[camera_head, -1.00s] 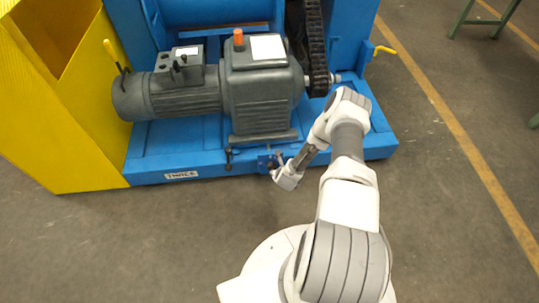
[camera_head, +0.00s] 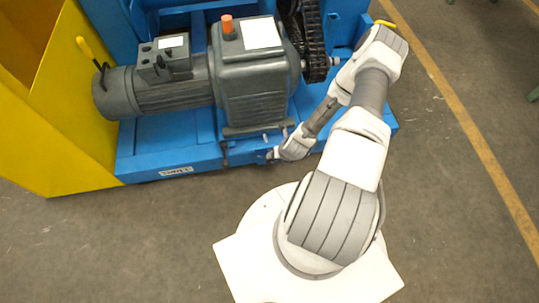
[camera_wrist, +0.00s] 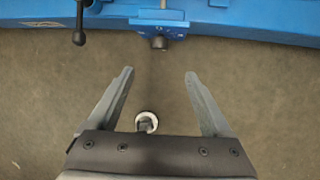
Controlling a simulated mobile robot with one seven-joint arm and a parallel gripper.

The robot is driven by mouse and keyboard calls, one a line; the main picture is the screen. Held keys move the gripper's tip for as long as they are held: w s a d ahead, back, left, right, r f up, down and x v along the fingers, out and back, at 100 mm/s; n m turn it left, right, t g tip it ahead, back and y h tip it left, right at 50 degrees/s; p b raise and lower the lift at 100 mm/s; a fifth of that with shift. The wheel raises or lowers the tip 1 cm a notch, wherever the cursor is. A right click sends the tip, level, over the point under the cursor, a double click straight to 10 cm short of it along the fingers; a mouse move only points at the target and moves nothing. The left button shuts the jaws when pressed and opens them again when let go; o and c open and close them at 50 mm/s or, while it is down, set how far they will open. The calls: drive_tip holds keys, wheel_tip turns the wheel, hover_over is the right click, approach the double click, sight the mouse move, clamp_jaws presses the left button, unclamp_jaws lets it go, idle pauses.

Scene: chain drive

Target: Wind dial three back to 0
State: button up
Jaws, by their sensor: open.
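A small blue block with white marks (camera_wrist: 160,27) and a dark round knob (camera_wrist: 159,43) on its front shows at the top of the wrist view. It sits on the front edge of the blue machine base; I take it for dial three, but its reading is too small to make out. My gripper (camera_wrist: 159,73) is open, its two fingers spread below the knob in the picture, with a gap between fingertips and knob. Nothing is held. In the head view my arm's white end stands at the base's front edge and largely hides the block.
A black-knobbed lever (camera_wrist: 79,36) hangs left of the block. A dark grey motor and gearbox (camera_head: 250,85) stand on the blue base (camera_head: 140,155). A chain (camera_head: 316,45) runs at the right. A yellow bin (camera_head: 75,130) stands left. Floor in front is clear.

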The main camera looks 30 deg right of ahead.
drive_tip(key=b+x, duration=0.6)
drive_tip(key=x, duration=1.1)
drive_tip(key=shift+w+a+b, duration=0.1)
drive_tip(key=shift+b, duration=0.3)
clamp_jaws()
